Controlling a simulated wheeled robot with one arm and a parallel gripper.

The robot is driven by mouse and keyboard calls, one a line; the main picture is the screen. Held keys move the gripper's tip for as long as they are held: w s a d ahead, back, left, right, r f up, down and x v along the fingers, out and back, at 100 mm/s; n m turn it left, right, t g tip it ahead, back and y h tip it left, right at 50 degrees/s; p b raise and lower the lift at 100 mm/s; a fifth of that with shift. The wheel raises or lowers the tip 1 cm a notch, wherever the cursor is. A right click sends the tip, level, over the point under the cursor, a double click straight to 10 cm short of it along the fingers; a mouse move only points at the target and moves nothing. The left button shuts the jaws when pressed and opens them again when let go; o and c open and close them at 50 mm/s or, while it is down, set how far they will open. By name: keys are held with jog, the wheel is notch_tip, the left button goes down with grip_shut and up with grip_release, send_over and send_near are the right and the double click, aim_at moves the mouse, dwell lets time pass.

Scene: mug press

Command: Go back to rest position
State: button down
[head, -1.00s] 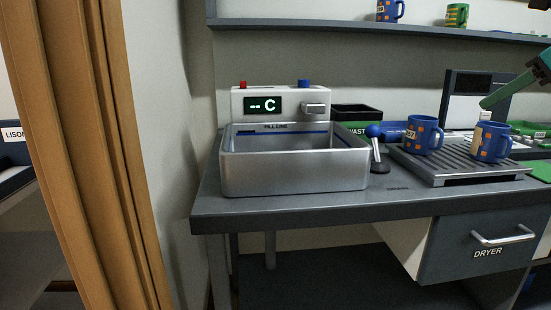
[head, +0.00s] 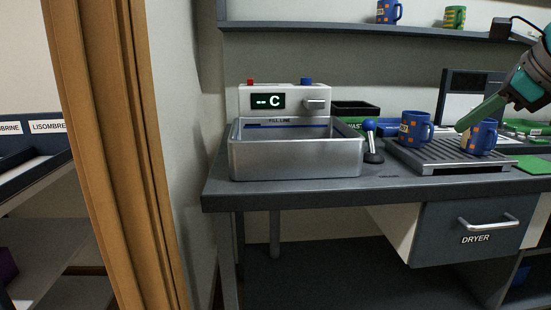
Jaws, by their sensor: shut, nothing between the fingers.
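My gripper (head: 462,124) reaches in from the right edge of the head view. Its green fingers are together and empty, pointing down and left above the ribbed grey rack. A blue mug with orange patches (head: 415,130) stands on the rack. A second such mug (head: 482,138) stands to its right. The fingertip end shows in the gap between these mugs in the picture; I cannot tell whether it touches either one.
A metal basin (head: 295,158) with a "-- C" display (head: 269,101) stands at the left of the counter. A blue-knobbed lever (head: 372,140) is beside it. The dryer drawer (head: 470,236) is below the rack. A wooden post (head: 115,150) stands at left. Mugs stand on the shelf (head: 330,27).

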jog(key=s+a+f+n+g, duration=0.3)
jog(key=a+f+n, duration=0.4)
jog(key=a+f, duration=0.25)
jog(key=s+a+f+n+g, duration=0.3)
jog(key=a+f+n, duration=0.45)
jog(key=f, duration=0.35)
jog(key=s+a+f+n+g+h, duration=0.1)
jog(key=s+f+n+g, duration=0.1)
jog(key=s+f+n, duration=0.4)
jog(key=s+a+f+n+g+h, duration=0.1)
jog(key=s+f+n, duration=0.5)
jog(key=s+f, duration=0.8)
jog(key=shift+a+g, duration=0.6)
jog(key=shift+g, duration=0.1)
